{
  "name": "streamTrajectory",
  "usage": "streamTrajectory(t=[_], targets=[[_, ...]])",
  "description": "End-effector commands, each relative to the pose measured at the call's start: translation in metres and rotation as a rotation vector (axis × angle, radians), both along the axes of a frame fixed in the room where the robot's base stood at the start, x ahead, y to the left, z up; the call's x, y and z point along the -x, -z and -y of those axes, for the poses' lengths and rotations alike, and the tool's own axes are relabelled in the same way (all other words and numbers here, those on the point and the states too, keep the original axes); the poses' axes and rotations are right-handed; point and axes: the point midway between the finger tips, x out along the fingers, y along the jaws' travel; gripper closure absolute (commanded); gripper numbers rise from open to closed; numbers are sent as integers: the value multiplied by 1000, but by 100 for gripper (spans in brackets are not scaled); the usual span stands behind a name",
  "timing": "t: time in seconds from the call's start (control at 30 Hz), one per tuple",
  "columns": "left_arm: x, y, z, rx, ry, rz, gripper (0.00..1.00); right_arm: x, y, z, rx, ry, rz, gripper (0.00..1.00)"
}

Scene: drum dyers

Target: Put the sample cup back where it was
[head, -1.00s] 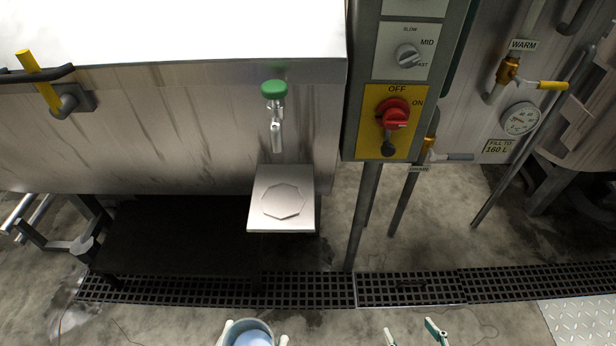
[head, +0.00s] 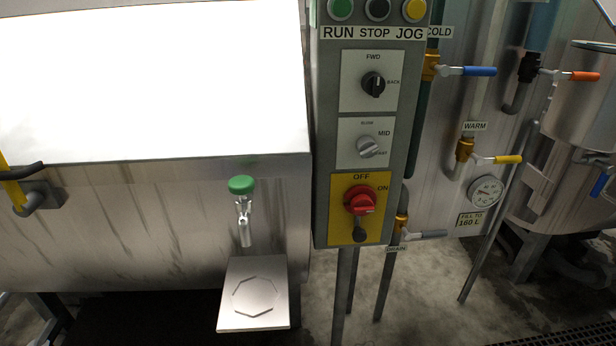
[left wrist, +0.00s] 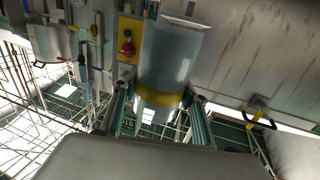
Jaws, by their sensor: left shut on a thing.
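The sample cup (left wrist: 172,55) shows in the left wrist view as a pale blue-grey translucent cup with a yellow band near one end. My left gripper (left wrist: 158,108) is shut on it, with a green-grey finger on each side of the band. In the head view, a small metal shelf (head: 254,315) with an octagonal outline on top is empty. It sits below a tap (head: 244,222) with a green knob (head: 242,185) on the steel vat. Neither gripper nor the cup shows in the head view now.
The control panel (head: 350,120) on its posts stands right of the shelf. The steel vat (head: 130,235) with a yellow-handled valve (head: 12,190) fills the left. Pipes with coloured handles and a gauge (head: 485,192) are at the right.

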Motion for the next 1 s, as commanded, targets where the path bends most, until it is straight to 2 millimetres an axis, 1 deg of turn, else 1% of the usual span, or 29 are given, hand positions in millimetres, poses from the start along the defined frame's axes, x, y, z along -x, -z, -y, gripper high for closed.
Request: streamTrajectory(t=[0.03, 0.07, 0.17, 0.2, 0.3, 0.4, 0.5, 0.73, 0.9, 1.0], targets=[[-12, -6, -5, -3, -11, 17, 82, -4, -11, -3, -3, -5, 15, 37], [-19, -6, -9, -3, -17, 20, 82, -6, -15, -5, -4, -9, 20, 37], [-50, -10, -27, -2, -41, 24, 82, -8, -30, -15, -10, -26, 32, 37], [-63, -12, -35, 0, -51, 23, 82, -9, -36, -18, -12, -33, 37, 37], [-93, -21, -57, 4, -75, 21, 82, -9, -47, -28, -16, -53, 41, 37], [-118, -33, -79, 7, -93, 17, 82, -6, -55, -37, -21, -69, 40, 37], [-138, -47, -99, 8, -106, 16, 82, -3, -61, -45, -25, -85, 36, 37], [-163, -71, -131, 2, -125, 14, 82, 4, -67, -56, -28, -107, 26, 37], [-172, -84, -148, 0, -137, 9, 82, 7, -70, -62, -31, -117, 21, 37], [-175, -87, -153, 1, -142, 8, 82, 8, -70, -63, -32, -122, 18, 37]])
